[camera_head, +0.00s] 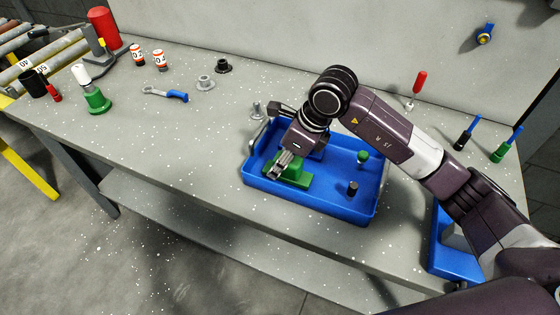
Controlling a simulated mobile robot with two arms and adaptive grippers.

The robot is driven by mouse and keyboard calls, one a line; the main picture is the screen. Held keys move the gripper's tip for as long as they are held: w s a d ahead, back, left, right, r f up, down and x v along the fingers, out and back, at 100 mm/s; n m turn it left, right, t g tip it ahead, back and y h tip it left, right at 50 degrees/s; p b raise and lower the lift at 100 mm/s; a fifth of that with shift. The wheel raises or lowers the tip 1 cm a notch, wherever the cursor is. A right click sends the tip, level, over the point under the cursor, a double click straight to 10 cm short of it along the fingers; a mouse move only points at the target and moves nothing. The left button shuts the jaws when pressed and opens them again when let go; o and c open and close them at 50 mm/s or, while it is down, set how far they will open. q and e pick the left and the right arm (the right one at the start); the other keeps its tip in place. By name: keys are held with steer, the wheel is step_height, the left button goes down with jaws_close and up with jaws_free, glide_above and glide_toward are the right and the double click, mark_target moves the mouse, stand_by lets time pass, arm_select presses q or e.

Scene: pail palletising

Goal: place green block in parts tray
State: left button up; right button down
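The green block (301,176) is inside the blue parts tray (310,205), in its left part. It looks low over or on the tray floor; contact with the floor is not clear. My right gripper (279,166) reaches down into the tray from the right arm, with its fingers at the left end of the green block. The fingers and block overlap in the view, so I cannot tell whether they close on it. My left gripper is not in view.
In the tray also stand a green knob-like part (362,157) and a dark cylinder (352,188). A second blue container (447,262) is at the right. The front-left bench is clear.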

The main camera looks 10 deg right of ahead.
steer(key=shift+f, duration=0.15)
steer(key=shift+f, duration=0.2)
steer(key=c, duration=1.4)
jaws_free()
steer(key=shift+r, duration=0.1)
